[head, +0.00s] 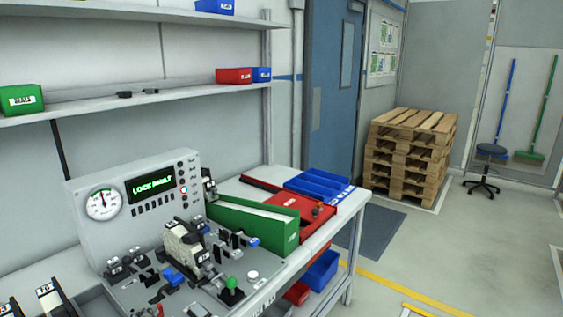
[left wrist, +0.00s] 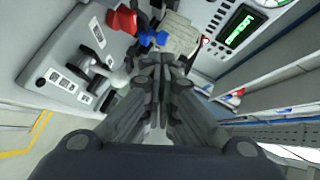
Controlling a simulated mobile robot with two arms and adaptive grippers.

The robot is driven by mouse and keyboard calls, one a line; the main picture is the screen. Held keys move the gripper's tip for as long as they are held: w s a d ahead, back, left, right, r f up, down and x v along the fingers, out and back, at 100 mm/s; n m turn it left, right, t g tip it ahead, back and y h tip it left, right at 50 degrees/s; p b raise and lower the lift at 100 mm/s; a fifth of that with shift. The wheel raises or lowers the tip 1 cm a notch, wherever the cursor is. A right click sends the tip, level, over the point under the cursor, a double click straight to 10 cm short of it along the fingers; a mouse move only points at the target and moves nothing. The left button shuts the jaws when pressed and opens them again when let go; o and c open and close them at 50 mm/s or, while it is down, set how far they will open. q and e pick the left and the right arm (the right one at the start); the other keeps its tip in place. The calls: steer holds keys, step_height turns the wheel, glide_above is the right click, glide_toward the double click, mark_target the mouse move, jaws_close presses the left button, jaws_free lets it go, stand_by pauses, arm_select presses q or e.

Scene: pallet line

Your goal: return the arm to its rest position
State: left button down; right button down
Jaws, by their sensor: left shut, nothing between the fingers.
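My left gripper (left wrist: 165,62) shows in the left wrist view, with its dark fingers shut together and nothing between them. Past its tips are a beige block (left wrist: 180,32), a blue part (left wrist: 153,38) and a red part (left wrist: 122,18) at the control panel. I cannot clearly make out the left gripper in the head view. My right gripper is in neither view.
A grey console with a gauge (head: 102,204) and a green-lit display (head: 152,189) stands on the bench. A green bin (head: 255,225) and red tray (head: 287,203) sit right of it. A shelf (head: 150,98) runs above. Stacked pallets (head: 410,155) stand beyond clear floor.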

arm_select(q)
steer(key=s+d+f+n+g+h, duration=0.1)
steer(key=s+d+f+n+g, duration=0.3)
steer(key=s, duration=0.6)
steer(key=s+d+f+n+g, duration=0.3)
steer(key=s+d+f, duration=0.1)
steer(key=s, duration=0.6)
steer(key=s+d+f+n+g+h, duration=0.1)
steer(key=s+d+f+n+g, duration=0.3)
steer(key=s, duration=0.7)
step_height(320, 180, down, 26)
steer(key=s+g, duration=0.2)
steer(key=s+a+f+g, duration=0.1)
steer(key=s+a+f, duration=0.2)
steer(key=s+f, duration=1.3)
steer(key=shift+s+f, duration=0.4)
steer(key=shift+s, duration=0.05)
